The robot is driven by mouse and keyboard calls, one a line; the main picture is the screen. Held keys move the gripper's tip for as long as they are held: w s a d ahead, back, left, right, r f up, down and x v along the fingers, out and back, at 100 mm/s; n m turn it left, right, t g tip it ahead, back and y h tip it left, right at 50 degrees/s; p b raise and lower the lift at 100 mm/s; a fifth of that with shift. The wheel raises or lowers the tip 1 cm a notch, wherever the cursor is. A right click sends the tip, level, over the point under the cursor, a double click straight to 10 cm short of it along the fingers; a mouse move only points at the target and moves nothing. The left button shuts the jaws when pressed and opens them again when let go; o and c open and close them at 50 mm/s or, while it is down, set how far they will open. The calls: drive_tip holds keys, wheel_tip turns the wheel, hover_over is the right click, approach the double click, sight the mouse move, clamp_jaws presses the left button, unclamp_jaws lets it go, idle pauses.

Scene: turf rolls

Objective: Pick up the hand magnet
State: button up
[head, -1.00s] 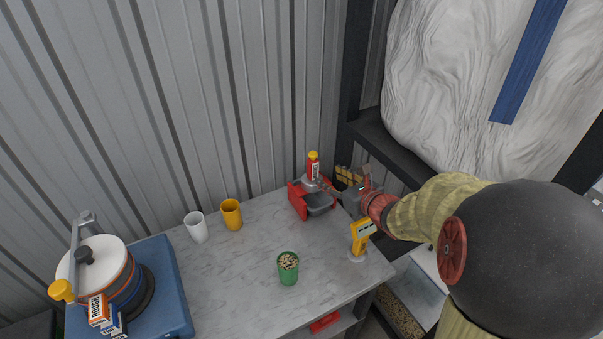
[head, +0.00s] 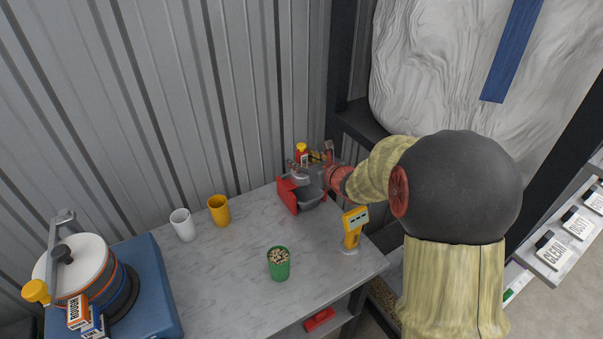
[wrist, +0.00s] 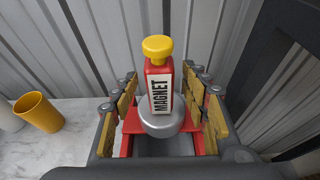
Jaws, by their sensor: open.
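The hand magnet (wrist: 159,88) is a red block marked MAGNET with a yellow knob on top and a round silver base. It stands upright at the red and grey bin by the back wall. In the head view the magnet (head: 302,149) shows only its top, partly hidden by my gripper (head: 312,166). In the wrist view my gripper (wrist: 160,100) is open, with its yellow-padded fingers on either side of the magnet. A gap shows on both sides of the red block.
The red bin (head: 287,194) stands at the marble table's (head: 225,275) back right corner. A yellow device (head: 353,228), a green cup (head: 278,265), a yellow cup (head: 219,211) and a white cup (head: 183,225) stand nearby. A blue-based machine (head: 150,290) is at left. The corrugated wall is close behind.

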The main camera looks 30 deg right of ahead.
drive_tip(key=shift+w, duration=0.3)
drive_tip(key=shift+c, duration=0.8)
clamp_jaws()
